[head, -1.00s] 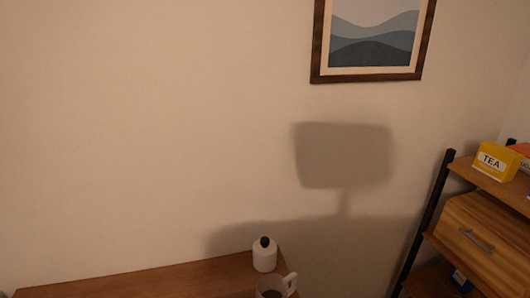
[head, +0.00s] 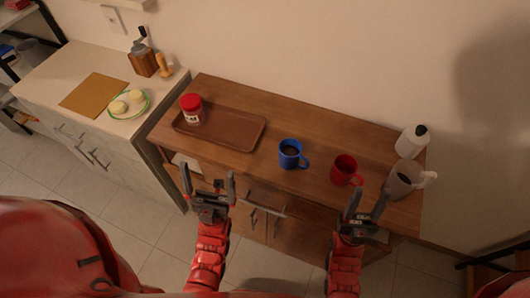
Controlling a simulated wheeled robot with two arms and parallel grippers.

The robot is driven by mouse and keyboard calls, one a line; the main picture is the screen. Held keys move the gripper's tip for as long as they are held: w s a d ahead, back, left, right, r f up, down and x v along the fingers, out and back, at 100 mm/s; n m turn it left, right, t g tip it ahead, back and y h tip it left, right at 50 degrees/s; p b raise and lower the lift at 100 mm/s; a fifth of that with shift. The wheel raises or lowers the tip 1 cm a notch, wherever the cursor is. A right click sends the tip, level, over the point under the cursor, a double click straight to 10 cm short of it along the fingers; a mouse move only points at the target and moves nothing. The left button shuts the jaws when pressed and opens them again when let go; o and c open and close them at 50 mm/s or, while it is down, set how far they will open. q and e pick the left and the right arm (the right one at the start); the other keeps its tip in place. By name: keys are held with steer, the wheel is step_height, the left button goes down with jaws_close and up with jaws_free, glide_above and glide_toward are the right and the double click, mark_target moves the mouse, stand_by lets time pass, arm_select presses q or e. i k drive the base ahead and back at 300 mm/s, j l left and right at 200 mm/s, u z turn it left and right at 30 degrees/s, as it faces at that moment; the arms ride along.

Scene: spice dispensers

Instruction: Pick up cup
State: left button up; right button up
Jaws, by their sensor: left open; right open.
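Three cups stand on the wooden cabinet top. A blue cup (head: 290,154) with dark contents is in the middle, its handle to the right. A red cup (head: 344,170) is right of it, its handle to the right. A white cup (head: 402,180) with dark contents is near the right end, its handle to the right. My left gripper (head: 209,186) is open and empty in front of the cabinet, below the tray in the picture. My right gripper (head: 368,205) is open and empty near the front edge, below the red and white cups. It appears apart from both.
A brown tray (head: 235,131) with a red-lidded jar (head: 192,108) lies on the left of the cabinet top (head: 230,90). A white bottle (head: 411,142) stands at the back right. A counter (head: 60,60) at left holds a board, plate and grinder.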

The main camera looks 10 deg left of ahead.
mark_target(290, 150)
steer(key=k+j, duration=0.35)
steer(key=j, duration=0.15)
steer(key=k+j, duration=0.35)
steer(key=j, duration=0.15)
steer(key=u, duration=0.05)
